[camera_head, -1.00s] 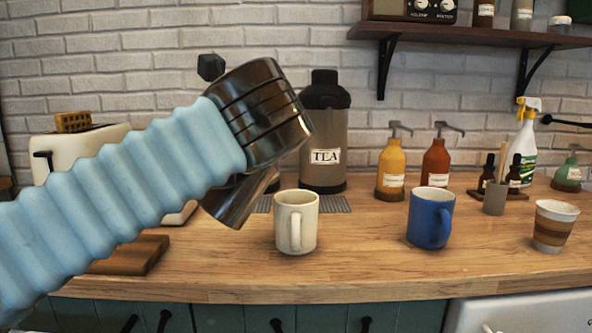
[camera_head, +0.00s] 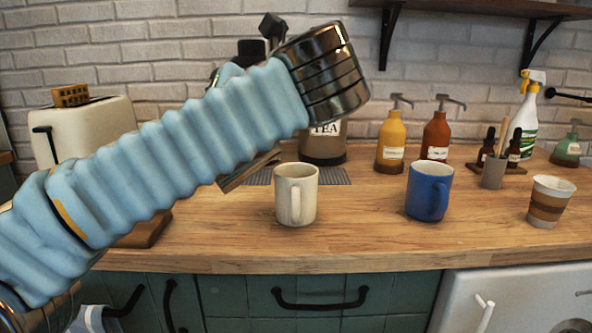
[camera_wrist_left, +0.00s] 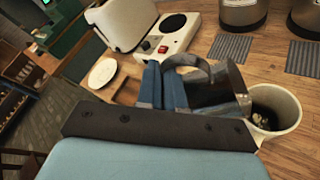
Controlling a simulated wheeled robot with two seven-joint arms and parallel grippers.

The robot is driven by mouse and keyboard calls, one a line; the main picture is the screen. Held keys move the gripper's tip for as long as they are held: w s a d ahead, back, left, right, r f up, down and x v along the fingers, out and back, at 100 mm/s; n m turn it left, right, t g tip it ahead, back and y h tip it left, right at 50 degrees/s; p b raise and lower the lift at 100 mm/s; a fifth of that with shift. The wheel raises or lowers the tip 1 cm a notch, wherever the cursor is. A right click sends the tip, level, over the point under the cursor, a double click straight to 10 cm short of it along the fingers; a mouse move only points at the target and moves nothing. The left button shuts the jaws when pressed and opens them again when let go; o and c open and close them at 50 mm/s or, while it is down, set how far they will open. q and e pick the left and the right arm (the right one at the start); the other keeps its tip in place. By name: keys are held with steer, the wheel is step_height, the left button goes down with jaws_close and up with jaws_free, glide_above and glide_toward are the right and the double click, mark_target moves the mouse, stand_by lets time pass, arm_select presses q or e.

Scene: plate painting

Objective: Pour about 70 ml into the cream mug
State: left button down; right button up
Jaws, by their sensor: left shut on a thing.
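The cream mug (camera_head: 296,195) stands upright on the wooden counter, its handle toward me. In the left wrist view the mug (camera_wrist_left: 287,113) is at the right, its inside dark with pale glints. My left gripper (camera_wrist_left: 168,88) is shut on the handle of a shiny metal pitcher (camera_wrist_left: 222,88). The pitcher's far end is close beside the mug's rim and overlaps it in that view. In the head view my arm hides the gripper and most of the pitcher; only a metallic edge (camera_head: 248,174) shows, left of the mug. No stream is visible. The right gripper is not in view.
A blue mug (camera_head: 429,190) and a striped paper cup (camera_head: 551,201) stand to the right. Behind are a tea dispenser (camera_head: 325,150), a yellow pump bottle (camera_head: 391,141) and a red-brown one (camera_head: 435,137). A toaster (camera_head: 90,128) is at the left. Counter between the mugs is clear.

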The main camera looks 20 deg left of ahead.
arm_select(q)
steer(key=shift+d+r, duration=0.15)
steer(key=shift+w+d+r+m, duration=0.2)
steer(key=shift+w+r+m, duration=0.05)
steer(key=shift+r+m, duration=0.1)
steer(key=shift+w+d+r, duration=0.15)
steer(key=shift+w+d, duration=0.05)
steer(key=shift+w+d+r+m+g+y, duration=0.35)
steer(key=shift+w+d+m+y, duration=0.2)
steer(key=shift+w+d, duration=0.2)
stand_by(1.3)
steer(key=shift+d+r+m, duration=0.1)
steer(key=shift+r+m, duration=0.15)
steer(key=shift+m, duration=0.05)
stand_by(0.7)
steer(key=shift+s+a+f+n, duration=0.25)
steer(key=shift+s+a, duration=0.2)
steer(key=shift+s, duration=0.05)
steer(key=shift+s+a+f+n, duration=0.2)
steer(key=shift+s+a+n, duration=0.05)
steer(key=shift+s+a, duration=0.2)
steer(key=shift+s+a+f+n+t+h, duration=0.25)
steer(key=shift+s+a+f+n+h, duration=0.2)
steer(key=shift+f, duration=0.2)
steer(key=shift+s+a+f+n+t+h, duration=0.2)
steer(key=shift+s+a+f+n+h, duration=0.1)
steer(key=shift+s+a+f+n, duration=0.25)
steer(key=shift+f+n+h, duration=0.4)
steer(key=shift+f, duration=0.3)
